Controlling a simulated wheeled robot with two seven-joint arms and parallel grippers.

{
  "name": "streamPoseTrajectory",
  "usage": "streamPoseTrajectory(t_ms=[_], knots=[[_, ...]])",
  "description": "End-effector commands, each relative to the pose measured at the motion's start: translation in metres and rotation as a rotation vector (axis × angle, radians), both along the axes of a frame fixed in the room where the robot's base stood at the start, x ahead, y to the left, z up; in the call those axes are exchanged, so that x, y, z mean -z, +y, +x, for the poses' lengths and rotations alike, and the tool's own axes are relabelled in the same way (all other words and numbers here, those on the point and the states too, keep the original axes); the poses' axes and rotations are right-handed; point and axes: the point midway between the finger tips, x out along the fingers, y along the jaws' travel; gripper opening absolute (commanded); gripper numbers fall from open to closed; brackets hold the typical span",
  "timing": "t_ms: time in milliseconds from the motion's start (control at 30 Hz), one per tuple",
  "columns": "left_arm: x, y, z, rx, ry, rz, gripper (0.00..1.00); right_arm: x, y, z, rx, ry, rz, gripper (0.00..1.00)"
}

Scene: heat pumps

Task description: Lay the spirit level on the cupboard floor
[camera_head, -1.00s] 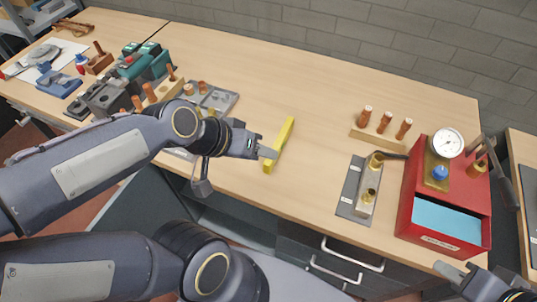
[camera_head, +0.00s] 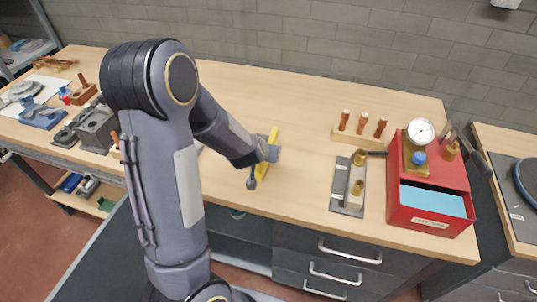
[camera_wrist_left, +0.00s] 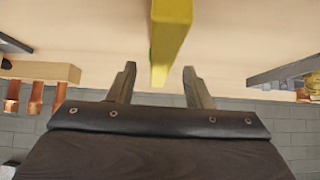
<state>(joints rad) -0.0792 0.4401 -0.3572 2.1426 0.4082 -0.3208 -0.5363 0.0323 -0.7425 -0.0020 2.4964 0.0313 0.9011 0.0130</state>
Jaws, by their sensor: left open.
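The yellow spirit level (camera_head: 274,134) lies on the workbench, partly hidden in the head view by my left gripper (camera_head: 268,153). In the left wrist view the level (camera_wrist_left: 170,38) reaches down between the two open fingers of my left gripper (camera_wrist_left: 160,84), with a visible gap on each side. The fingers are not closed on it. Below the bench front is an open cupboard (camera_head: 240,240); my left arm hides part of its opening. My right gripper is outside these views.
To the right on the bench (camera_head: 300,112) are a wooden block with copper pieces (camera_head: 360,136), a brass fitting on a grey plate (camera_head: 347,185) and a red box with a gauge (camera_head: 430,190). Drawers (camera_head: 340,262) sit right of the cupboard. Bare bench surrounds the level.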

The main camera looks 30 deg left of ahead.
Motion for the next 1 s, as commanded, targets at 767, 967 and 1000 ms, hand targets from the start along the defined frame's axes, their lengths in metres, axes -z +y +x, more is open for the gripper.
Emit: streamPoseTrajectory(t_ms=[767,967,1000], knots=[[0.029,0.007,0.027,0.0,-0.001,-0.003,0.15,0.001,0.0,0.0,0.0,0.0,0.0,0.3],[0.029,0.007,0.027,0.0,-0.002,-0.003,0.0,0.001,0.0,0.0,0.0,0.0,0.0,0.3],[0.029,0.007,0.027,0.0,-0.002,-0.003,0.0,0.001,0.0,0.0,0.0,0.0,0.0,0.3]])
